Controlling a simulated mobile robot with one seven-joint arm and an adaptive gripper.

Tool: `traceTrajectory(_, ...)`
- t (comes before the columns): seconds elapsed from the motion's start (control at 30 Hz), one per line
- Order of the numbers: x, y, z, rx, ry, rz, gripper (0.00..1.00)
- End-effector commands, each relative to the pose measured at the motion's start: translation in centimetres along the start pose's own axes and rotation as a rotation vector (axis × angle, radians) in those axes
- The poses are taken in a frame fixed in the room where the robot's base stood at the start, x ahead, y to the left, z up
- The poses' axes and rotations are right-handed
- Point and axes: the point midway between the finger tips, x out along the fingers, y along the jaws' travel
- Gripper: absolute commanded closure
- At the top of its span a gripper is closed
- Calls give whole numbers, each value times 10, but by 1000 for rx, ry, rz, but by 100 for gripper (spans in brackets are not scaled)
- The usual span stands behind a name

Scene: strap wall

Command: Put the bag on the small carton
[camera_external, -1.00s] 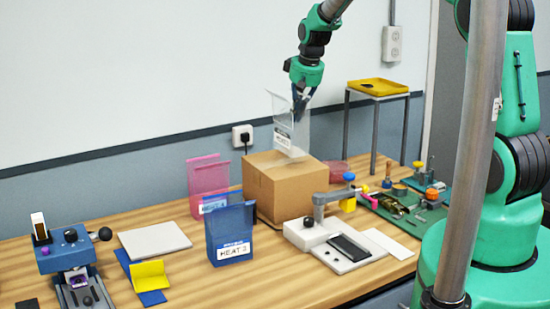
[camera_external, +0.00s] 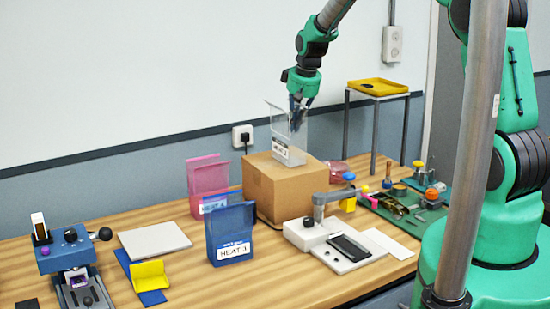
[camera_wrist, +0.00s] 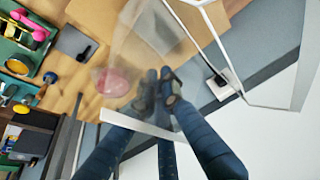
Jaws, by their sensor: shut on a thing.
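A clear bag (camera_external: 283,140) with a white and dark label stands upright at the top of the small brown carton (camera_external: 275,187). Its lower edge looks at or just above the carton's top; I cannot tell if it touches. My gripper (camera_external: 297,118) is shut on the bag's upper right part from above. In the wrist view my gripper (camera_wrist: 160,85) closes on the clear bag (camera_wrist: 140,45), and part of the carton (camera_wrist: 215,12) shows beyond it.
A pink bag (camera_external: 207,180) and a blue bag (camera_external: 230,230) stand left of the carton. A grey device (camera_external: 335,245) with a lever arm is in front. A yellow-topped stand (camera_external: 378,88) is behind right. A flat grey slab (camera_external: 153,240) lies left.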

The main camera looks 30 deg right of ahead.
Motion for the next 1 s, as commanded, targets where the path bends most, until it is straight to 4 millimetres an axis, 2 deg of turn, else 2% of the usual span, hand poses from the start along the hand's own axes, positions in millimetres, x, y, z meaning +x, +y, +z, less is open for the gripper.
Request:
traceTrajectory(0.43, 4, 0, 1, 0, 1, 0, 100)
traceTrajectory(0.53, 3, 0, 1, 0, 1, 0, 77)
traceTrajectory(1.0, -1, 0, -1, 0, 1, 0, 76)
